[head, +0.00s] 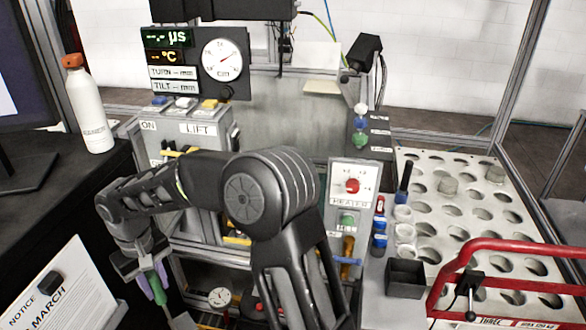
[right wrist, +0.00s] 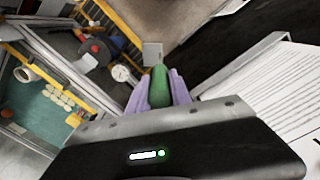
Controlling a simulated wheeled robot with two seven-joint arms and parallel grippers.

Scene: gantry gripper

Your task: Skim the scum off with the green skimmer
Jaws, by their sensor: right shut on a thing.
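My right gripper (head: 152,286) reaches over to the lower left, pointing down, beside the black bench. Its purple fingers are shut on the green handle of the skimmer (head: 161,294). A flat grey part shows below the handle at the bottom edge and is cut off there. In the right wrist view the green skimmer handle (right wrist: 158,84) sits between the purple fingers of the right gripper (right wrist: 159,92). I cannot make out any scum or liquid surface. My left gripper is not in view.
A white bottle with an orange cap (head: 90,105) stands on the black bench (head: 50,175). A notice sheet (head: 62,290) is at the lower left. A control box marked LIFT (head: 200,130) and a heater panel (head: 350,185) stand ahead. A holed rack (head: 455,215) and red frame (head: 500,245) are right.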

